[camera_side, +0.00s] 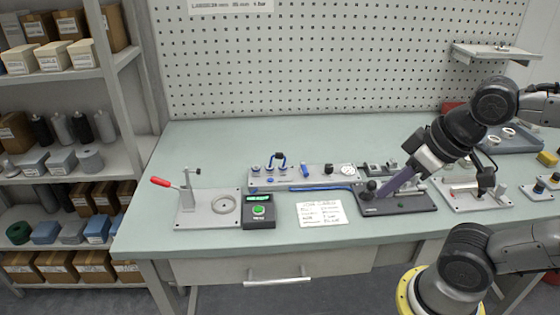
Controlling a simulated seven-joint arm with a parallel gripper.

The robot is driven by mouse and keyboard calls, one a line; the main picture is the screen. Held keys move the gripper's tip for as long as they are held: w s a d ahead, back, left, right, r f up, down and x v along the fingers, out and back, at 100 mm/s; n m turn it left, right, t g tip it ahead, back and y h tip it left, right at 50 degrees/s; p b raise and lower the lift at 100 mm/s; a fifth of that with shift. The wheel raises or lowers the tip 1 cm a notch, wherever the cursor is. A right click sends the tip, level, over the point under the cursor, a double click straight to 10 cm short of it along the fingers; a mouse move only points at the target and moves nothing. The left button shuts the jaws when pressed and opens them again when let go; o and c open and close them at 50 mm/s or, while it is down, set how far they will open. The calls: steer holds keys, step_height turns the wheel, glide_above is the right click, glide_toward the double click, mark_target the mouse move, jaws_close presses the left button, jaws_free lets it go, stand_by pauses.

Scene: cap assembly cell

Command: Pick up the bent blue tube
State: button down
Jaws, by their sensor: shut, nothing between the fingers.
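A small blue arch-shaped tube (272,160) with a dark top stands at the left part of a light grey parts plate (262,184), on the bench's middle. It looks like the bent blue tube. A long thin blue strip (322,188) lies along the plate's front edge. My gripper (382,194) reaches in from the right, tilted down to the left, over a dark fixture plate (402,206). It is shut and empty, well to the right of the arch. Its fingertips are small here, and whether they touch the fixture cannot be told.
A red-handled clamp (162,182) on a plate and a button box (258,210) with a green display stand at the left. A printed card (320,213) lies in front. More fixtures and a grey tray (515,139) are at the right. The bench's left back is clear.

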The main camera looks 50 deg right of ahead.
steer(key=c, duration=1.6)
jaws_free()
steer(key=c, duration=0.7)
jaws_free()
